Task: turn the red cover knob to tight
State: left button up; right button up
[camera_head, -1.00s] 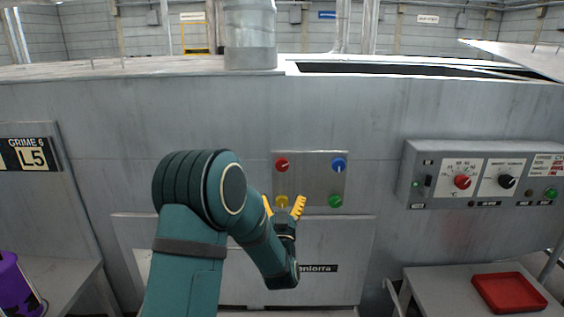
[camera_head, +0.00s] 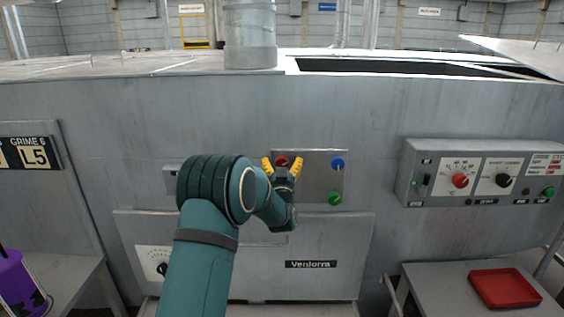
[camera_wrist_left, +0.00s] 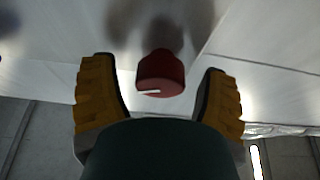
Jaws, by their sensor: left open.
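The red cover knob (camera_head: 282,160) is at the top left of a small metal panel (camera_head: 318,176) on the machine's front. My left gripper (camera_head: 282,165) is open, with its yellow fingers on either side of the knob in the head view. In the left wrist view the red knob (camera_wrist_left: 160,73) shows between the two spread fingertips (camera_wrist_left: 160,85), with a gap on both sides. A white mark on its face points to the left. The panel's lower left corner is hidden behind my gripper. My right gripper is not in view.
A blue knob (camera_head: 338,163) and a green knob (camera_head: 335,198) are on the panel's right side. A control box (camera_head: 480,172) with another red knob (camera_head: 460,181) and a black knob (camera_head: 503,180) is further right. A red tray (camera_head: 504,289) lies at lower right.

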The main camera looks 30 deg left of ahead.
pick_arm(q)
jog(key=c, duration=1.2)
